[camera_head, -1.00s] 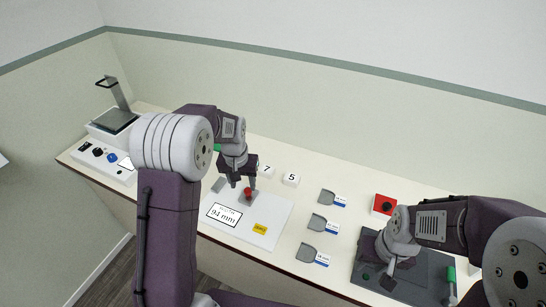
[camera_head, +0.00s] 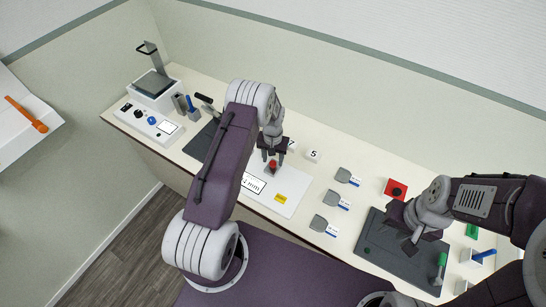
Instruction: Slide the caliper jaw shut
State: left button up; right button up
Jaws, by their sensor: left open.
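The caliper is on a white board (camera_head: 291,207) with a yellow label (camera_head: 280,199) and a display reading in mm, its first digits partly hidden by my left arm. Its jaw slider carries a red knob (camera_head: 272,165). My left gripper (camera_head: 272,158) points down at the knob, open, with its fingers close about it; I cannot tell whether they touch it. The rest of the caliper is hidden behind my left arm. My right gripper (camera_head: 411,240) hangs over a dark grey mat (camera_head: 385,254) at the right; its finger opening is unclear.
Several grey tags (camera_head: 331,198) lie between the board and the mat. Number blocks (camera_head: 312,156) stand behind the board. A red box with a black button (camera_head: 396,189) sits behind the mat. A scale-like device (camera_head: 153,92) stands at the far left.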

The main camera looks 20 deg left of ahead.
pick_arm(q)
jog(key=shift+s+f, duration=0.1)
jog(key=shift+f, duration=0.3)
jog(key=c, duration=1)
jog(key=a+b, duration=0.1)
jog(key=a, duration=0.2)
jog(key=w+a+b, duration=0.1)
jog(key=a+b, duration=0.2)
jog(key=a, duration=0.2)
jog(key=shift+w+a+f+b, duration=0.2)
jog(key=shift+a+b, duration=0.1)
jog(key=shift+a+r, duration=0.1)
jog(key=shift+a, duration=0.25)
jog(key=shift+w+d+r, duration=0.1)
jog(key=shift+d+r, duration=0.05)
jog(key=shift+r, duration=0.05)
jog(key=o, duration=1)
jog(key=shift+a, duration=0.2)
jog(key=shift+a+f, duration=0.1)
